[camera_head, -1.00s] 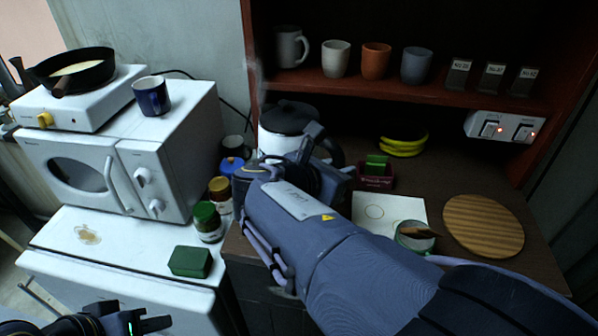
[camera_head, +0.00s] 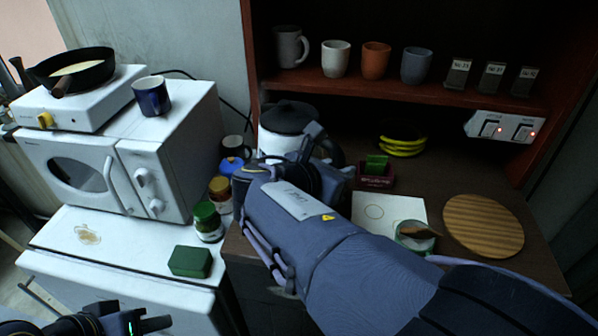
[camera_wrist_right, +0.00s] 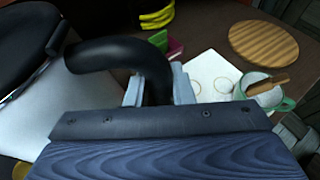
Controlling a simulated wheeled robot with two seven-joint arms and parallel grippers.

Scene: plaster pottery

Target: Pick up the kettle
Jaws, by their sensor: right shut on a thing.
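The kettle (camera_head: 280,142) is white with a black lid and stands on the brown counter under the shelf. My right gripper (camera_head: 322,150) is at the right side of the kettle, and my right arm hides its lower part. In the right wrist view the black kettle handle (camera_wrist_right: 110,58) curves down between the fingers of my right gripper (camera_wrist_right: 158,88), which are shut on it. The kettle's white body (camera_wrist_right: 75,115) shows at the left there. My left gripper (camera_head: 140,322) is at the bottom left, away from the kettle, with its fingers apart and nothing seen between them.
A green mug (camera_head: 412,240), a white sheet (camera_head: 360,200) and a round wooden board (camera_head: 483,226) lie right of my arm. Jars (camera_head: 207,222) and a white microwave (camera_head: 70,170) are at left. Cups (camera_head: 376,61) line the shelf above.

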